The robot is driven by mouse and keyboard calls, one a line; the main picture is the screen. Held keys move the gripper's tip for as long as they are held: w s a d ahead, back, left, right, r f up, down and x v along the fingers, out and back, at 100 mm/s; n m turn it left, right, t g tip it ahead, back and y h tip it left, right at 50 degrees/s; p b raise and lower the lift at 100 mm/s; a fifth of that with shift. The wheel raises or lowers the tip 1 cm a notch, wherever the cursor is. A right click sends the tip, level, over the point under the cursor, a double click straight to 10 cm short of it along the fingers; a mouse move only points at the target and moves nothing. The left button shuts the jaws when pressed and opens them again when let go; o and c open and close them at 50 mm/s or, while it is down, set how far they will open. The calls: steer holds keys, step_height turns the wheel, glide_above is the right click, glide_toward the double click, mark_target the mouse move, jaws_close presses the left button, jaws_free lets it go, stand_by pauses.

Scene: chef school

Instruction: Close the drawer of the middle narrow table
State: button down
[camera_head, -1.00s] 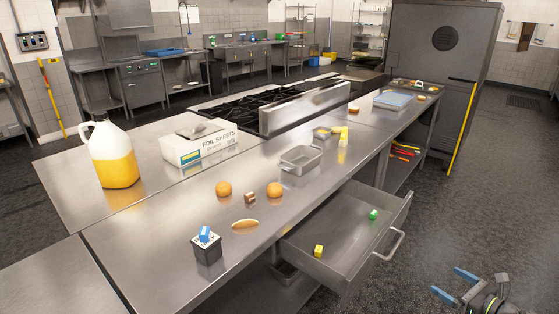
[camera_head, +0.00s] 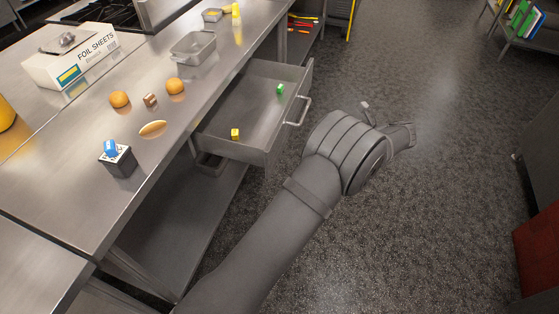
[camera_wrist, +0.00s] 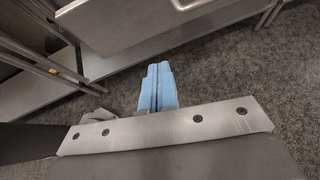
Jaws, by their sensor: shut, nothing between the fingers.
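The drawer (camera_head: 270,68) of the steel table (camera_head: 112,195) is pulled out in the head view. A green cube (camera_head: 280,88) and a yellow cube (camera_head: 235,133) lie in it. Its bar handle (camera_head: 299,112) is on the front panel. My arm reaches up from the bottom, and its wrist is just right of the drawer front; the fingertips are hidden there. In the wrist view, my gripper (camera_wrist: 158,82) shows two blue fingers shut together and empty. They are apart from the drawer front (camera_wrist: 120,22), which is at the top with the handle (camera_wrist: 188,3).
On the tabletop are a dotted box with a blue piece (camera_head: 117,160), a bread roll (camera_head: 152,129), two orange round items (camera_head: 119,99), a metal pan (camera_head: 193,47) and a foil box (camera_head: 72,58). The floor right of the drawer is open; a shelf (camera_head: 528,38) stands far right.

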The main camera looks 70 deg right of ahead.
mark_target(202, 141)
steer(key=w+a+r+n+g+y, duration=0.2)
steer(key=w+a, duration=0.2)
steer(key=a, duration=0.6)
steer(key=x, duration=0.8)
steer(key=w+a+r+x, duration=0.1)
steer(key=x, duration=0.3)
steer(key=shift+w+f, duration=0.1)
steer(key=shift+w, duration=0.5)
steer(key=w, duration=2.7)
steer(key=shift+w, duration=0.45)
steer(key=shift+w, duration=0.1)
